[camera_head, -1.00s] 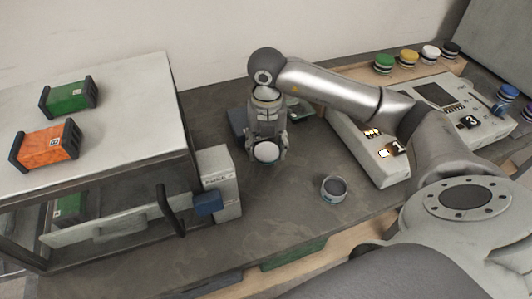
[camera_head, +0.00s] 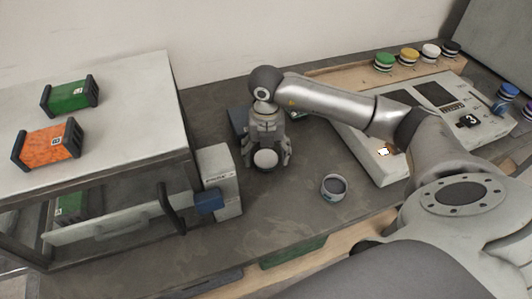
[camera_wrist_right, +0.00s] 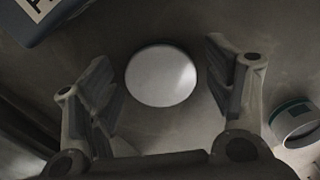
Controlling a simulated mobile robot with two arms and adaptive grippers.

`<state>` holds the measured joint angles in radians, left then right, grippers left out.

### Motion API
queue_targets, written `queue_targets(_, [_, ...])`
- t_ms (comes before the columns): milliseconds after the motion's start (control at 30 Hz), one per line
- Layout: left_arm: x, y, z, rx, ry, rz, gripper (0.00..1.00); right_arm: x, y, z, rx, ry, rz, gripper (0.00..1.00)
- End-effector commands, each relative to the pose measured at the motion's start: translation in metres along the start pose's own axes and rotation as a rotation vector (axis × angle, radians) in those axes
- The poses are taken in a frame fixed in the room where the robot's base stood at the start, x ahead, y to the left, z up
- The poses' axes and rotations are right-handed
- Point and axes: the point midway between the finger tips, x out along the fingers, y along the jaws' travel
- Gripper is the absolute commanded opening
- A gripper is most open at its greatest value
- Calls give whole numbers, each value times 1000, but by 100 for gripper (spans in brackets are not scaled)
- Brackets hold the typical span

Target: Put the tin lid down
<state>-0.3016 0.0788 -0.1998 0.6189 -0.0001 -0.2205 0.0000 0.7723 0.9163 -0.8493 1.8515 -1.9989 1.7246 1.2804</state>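The tin lid is a pale round disc (camera_head: 265,159) between the fingers of my right gripper (camera_head: 266,165) in the head view. In the right wrist view the lid (camera_wrist_right: 161,75) shows whole, with a finger of my right gripper (camera_wrist_right: 160,62) on each side and a clear gap to both. The gripper is open and points down at the grey worktop, where the lid appears to lie flat. A small round grey tin (camera_head: 334,187) stands on the worktop to the right, and in the wrist view (camera_wrist_right: 296,124) it is partly cut off. My left gripper is not in view.
A white-and-blue box (camera_head: 218,182) stands left of the gripper, beside a raised white-topped bench (camera_head: 120,110) with a green and an orange case. A control panel (camera_head: 455,125) lies to the right. Worktop is clear in front of the gripper.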

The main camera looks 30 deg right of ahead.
Motion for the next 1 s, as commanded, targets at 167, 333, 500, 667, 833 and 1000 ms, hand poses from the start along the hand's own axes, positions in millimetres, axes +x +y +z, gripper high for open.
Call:
queue_targets(167, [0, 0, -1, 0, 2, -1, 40, 0, 0, 0, 0, 0, 0, 75])
queue_targets(333, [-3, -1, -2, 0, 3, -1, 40, -8, 0, 1, 0, -2, 1, 75])
queue_targets(500, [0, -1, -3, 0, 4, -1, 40, -39, 1, 2, 0, -6, 4, 75])
queue_targets(667, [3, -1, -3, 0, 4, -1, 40, -75, 1, 1, 0, -6, 4, 75])
queue_targets(833, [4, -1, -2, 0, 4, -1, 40, -105, 1, 1, -1, -3, 2, 75])
queue_targets(1000, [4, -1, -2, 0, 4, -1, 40, -121, 0, 0, 1, -1, 1, 75])
